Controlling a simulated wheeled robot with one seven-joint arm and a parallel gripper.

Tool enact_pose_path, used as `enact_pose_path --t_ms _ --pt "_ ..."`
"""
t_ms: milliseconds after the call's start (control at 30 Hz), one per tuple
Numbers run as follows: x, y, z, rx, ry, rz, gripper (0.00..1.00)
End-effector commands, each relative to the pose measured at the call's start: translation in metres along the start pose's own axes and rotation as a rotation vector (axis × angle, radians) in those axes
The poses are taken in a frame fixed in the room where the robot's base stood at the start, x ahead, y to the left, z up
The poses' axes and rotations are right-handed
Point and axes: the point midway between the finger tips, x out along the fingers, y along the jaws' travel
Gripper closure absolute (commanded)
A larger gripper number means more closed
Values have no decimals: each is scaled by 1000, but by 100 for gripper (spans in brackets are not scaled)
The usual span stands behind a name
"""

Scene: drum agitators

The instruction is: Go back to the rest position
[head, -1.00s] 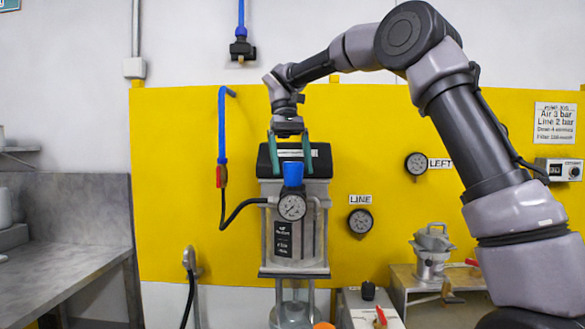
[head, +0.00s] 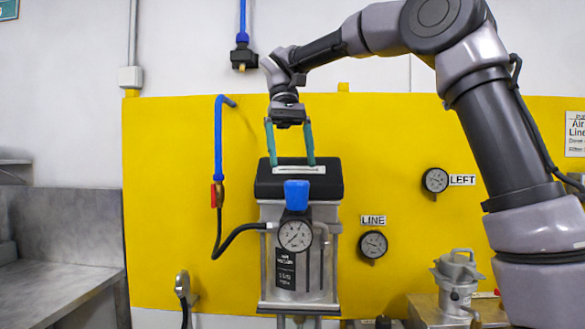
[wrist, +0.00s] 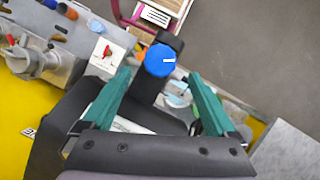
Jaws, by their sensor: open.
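My gripper (head: 290,160) is open, with its two green fingers pointing down just above the black top of the drum agitator unit (head: 299,185). I cannot tell whether the fingertips touch that top. The unit has a blue knob (head: 297,194) and a round pressure gauge (head: 295,235) on its front. In the wrist view the blue knob (wrist: 160,60) shows beyond the open fingers (wrist: 160,95), with nothing held between them. My arm reaches in from the right.
A blue pipe with a red-handled valve (head: 217,195) hangs left of the unit. Gauges labelled LEFT (head: 435,181) and LINE (head: 373,245) are on the yellow wall panel. A grey pot (head: 456,280) stands at right. A grey bench (head: 60,275) is at far left.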

Motion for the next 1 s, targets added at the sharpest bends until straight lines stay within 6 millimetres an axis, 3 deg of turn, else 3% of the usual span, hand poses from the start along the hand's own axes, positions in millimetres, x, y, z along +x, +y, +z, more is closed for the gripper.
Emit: enact_pose_path --t_ms 167,367,500,700,1000 --pt "0 5 2 4 11 2 8" --pt "12 52 29 56 132 5 8" --pt "36 98 57 138 287 -23 8" --pt "79 148 92 303 540 -114 8" --pt "141 193 125 578 902 -279 8"
